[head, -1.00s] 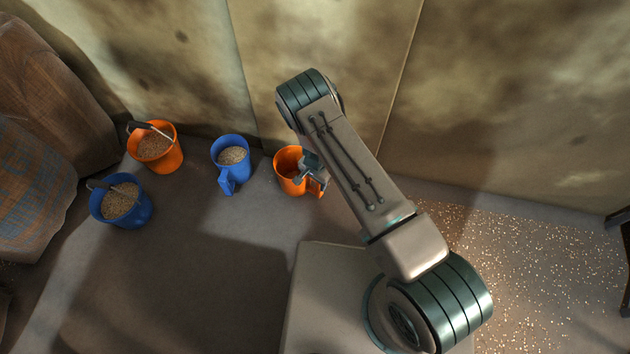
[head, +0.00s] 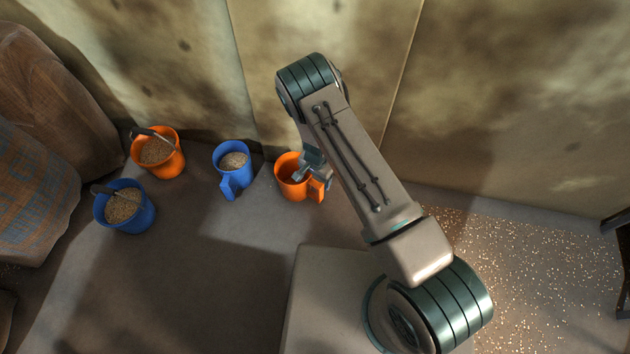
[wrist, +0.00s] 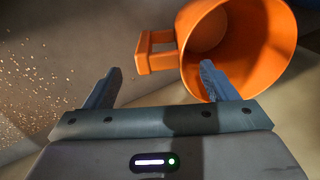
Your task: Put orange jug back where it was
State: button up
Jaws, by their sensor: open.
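The orange jug (head: 289,183) stands upright on the floor near the wall, to the right of the blue jug (head: 233,176). Its inside looks empty in the wrist view, where the jug (wrist: 270,45) fills the upper right and its handle (wrist: 156,52) points left. My gripper (wrist: 160,78) is open. Its right finger overlaps the jug's rim and opening in that view, and its left finger is left of the handle, apart from it. In the head view my gripper (head: 310,168) is above the jug's right side, partly hidden by my arm. I cannot tell whether a finger touches the jug.
The blue jug holds grain. An orange bucket (head: 170,165) and a blue bucket (head: 128,218), both with grain, stand further left beside large sacks (head: 45,100). Grain is scattered on the floor (head: 530,265) at the right. The wall (head: 330,40) is close behind the jugs.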

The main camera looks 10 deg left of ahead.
jog(key=d+r+n+y+p, duration=0.1)
jog(key=d+r, duration=0.2)
jog(key=r, duration=1.3)
jog(key=d+r+n+y, duration=0.1)
jog(key=d+r, duration=0.3)
jog(key=r, duration=1.2)
jog(key=s+d+r+n+t+h, duration=0.1)
jog(key=s+d+r+n+h, duration=0.1)
jog(key=s+d+r, duration=1.3)
jog(key=s+r+n, duration=0.1)
jog(key=s+r, duration=0.1)
jog(key=s, duration=0.2)
jog(key=shift+s+d+r+n, duration=0.3)
jog(key=shift+r+n, duration=0.05)
jog(key=shift+n, duration=0.05)
